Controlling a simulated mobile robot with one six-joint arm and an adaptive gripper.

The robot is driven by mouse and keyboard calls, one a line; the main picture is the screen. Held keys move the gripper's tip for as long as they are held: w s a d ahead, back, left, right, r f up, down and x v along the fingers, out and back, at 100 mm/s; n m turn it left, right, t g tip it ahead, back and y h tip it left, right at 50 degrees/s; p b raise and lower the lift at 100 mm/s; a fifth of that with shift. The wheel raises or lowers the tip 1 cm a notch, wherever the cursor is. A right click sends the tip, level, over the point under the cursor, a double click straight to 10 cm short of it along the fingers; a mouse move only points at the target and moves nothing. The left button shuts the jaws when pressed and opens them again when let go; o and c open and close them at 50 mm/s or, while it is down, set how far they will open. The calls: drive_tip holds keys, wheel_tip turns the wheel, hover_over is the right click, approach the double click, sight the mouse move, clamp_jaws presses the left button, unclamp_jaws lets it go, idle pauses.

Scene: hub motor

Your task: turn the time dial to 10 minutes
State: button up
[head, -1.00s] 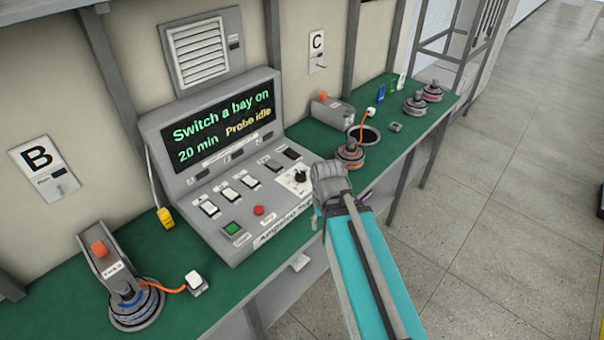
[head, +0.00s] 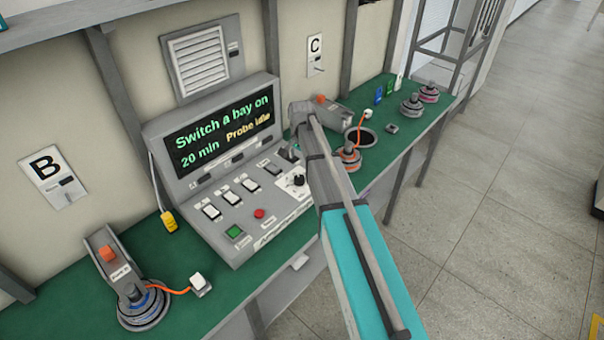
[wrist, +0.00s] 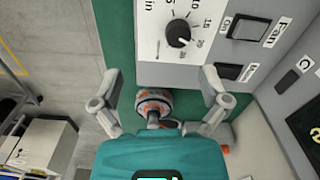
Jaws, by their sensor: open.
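The time dial is a black round knob (head: 298,180) on a white plate at the console's right end. In the wrist view the knob (wrist: 178,34) is near the top centre, with printed numbers around it. Its white mark points to the lower right, near the 20. The display (head: 222,128) reads "Switch a bay on", "20 min" and "Probe idle". My gripper (wrist: 160,87) is open and empty, its two fingers spread below the knob in the wrist view and apart from it. In the head view my arm hides the fingers.
Rocker switches (head: 230,198), a green button (head: 235,232) and a red button (head: 259,213) sit left of the dial. A hub motor (head: 347,157) stands right of the console, partly behind my arm. Another motor (head: 143,305) is at the front left.

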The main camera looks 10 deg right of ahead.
drive_tip(key=m, duration=0.2)
hover_over(300, 177)
drive_tip(key=shift+a+r, duration=0.15)
drive_tip(key=shift+r, duration=0.3)
drive_tip(key=shift+f, duration=0.25)
wheel_tip(300, 177, down, 13)
drive_tip(key=b, duration=1.3)
drive_tip(key=shift+f, duration=0.15)
drive_tip(key=c, duration=1.1)
drive_tip(key=shift+d, duration=0.2)
drive_tip(key=shift+c, duration=0.3)
drive_tip(key=shift+a, duration=0.1)
